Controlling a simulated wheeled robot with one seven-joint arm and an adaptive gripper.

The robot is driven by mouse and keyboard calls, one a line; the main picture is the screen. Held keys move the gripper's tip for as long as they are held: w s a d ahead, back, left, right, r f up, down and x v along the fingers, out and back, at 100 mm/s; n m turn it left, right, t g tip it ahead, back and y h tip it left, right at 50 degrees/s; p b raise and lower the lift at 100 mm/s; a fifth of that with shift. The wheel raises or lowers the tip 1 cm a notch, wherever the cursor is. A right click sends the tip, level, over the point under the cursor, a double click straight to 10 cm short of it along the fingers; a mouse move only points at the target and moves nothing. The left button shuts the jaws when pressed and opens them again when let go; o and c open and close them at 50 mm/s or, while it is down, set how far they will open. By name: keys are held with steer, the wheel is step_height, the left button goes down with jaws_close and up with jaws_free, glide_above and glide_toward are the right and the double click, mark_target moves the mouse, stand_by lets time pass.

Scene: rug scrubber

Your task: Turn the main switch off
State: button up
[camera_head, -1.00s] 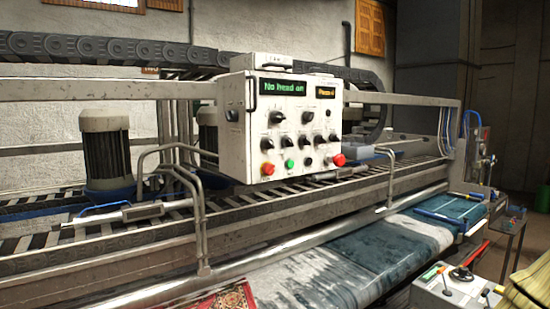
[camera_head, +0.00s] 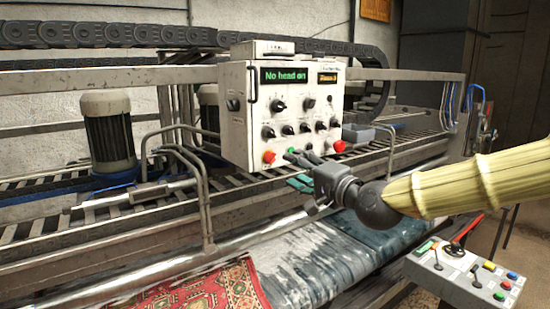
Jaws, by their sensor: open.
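The white control box (camera_head: 239,132) stands on the machine in the middle of the head view. Its front has several black knobs, such as an upper left one (camera_head: 278,105), and red buttons at the lower left (camera_head: 268,157) and lower right (camera_head: 340,146). A black switch or latch (camera_head: 233,104) sits on its left side. I cannot tell which control is the main switch. My gripper (camera_head: 296,169) is open and empty, in front of the box's lower edge, its fingers pointing left. It hides part of the lower front, including the green button area.
The green display (camera_head: 284,76) reads "No head on". A bent metal rail (camera_head: 201,190) stands left of the box. A second control panel (camera_head: 450,275) is at the lower right. A red patterned rug (camera_head: 205,295) and a blue-grey rug (camera_head: 300,275) lie below.

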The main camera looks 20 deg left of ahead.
mark_target(274, 160)
steer(key=p+x, duration=0.4)
steer(key=x, duration=0.5)
steer(key=shift+w+a+f, duration=0.1)
steer(key=shift+w+a, duration=0.15)
steer(key=shift+a, duration=0.1)
steer(key=shift+c, duration=0.3)
steer(key=c, duration=1)
